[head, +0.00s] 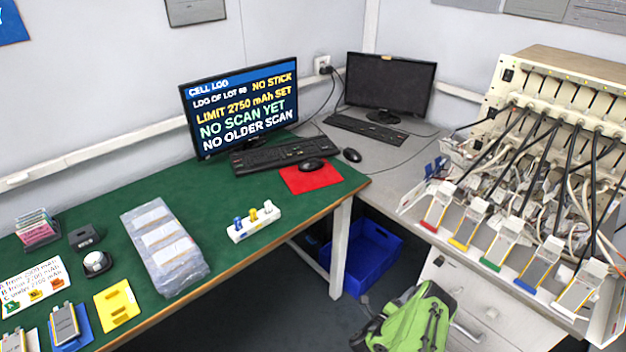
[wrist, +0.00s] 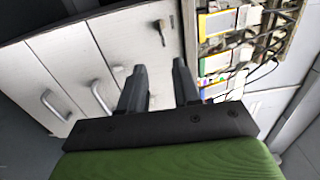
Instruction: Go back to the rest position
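My gripper (wrist: 160,72) shows in the wrist view with its two dark fingers apart and a clear gap between them. It is open, and nothing is held in the gap. Beyond the fingers are pale cabinet drawers with metal handles on the left and the row of coloured cell holders on the right. The fingers appear apart from both, though the distance is hard to judge. In the head view, a green and black shape at the bottom, in front of the drawers, looks like my arm's end; its fingertips cannot be made out there.
The green bench (head: 205,188) at left carries a monitor (head: 241,108), a bagged grey tray (head: 163,245), a yellow plate (head: 117,305) and cells. A cabled tester rack (head: 560,95) fills the right. A blue crate (head: 362,257) stands on the floor between the benches.

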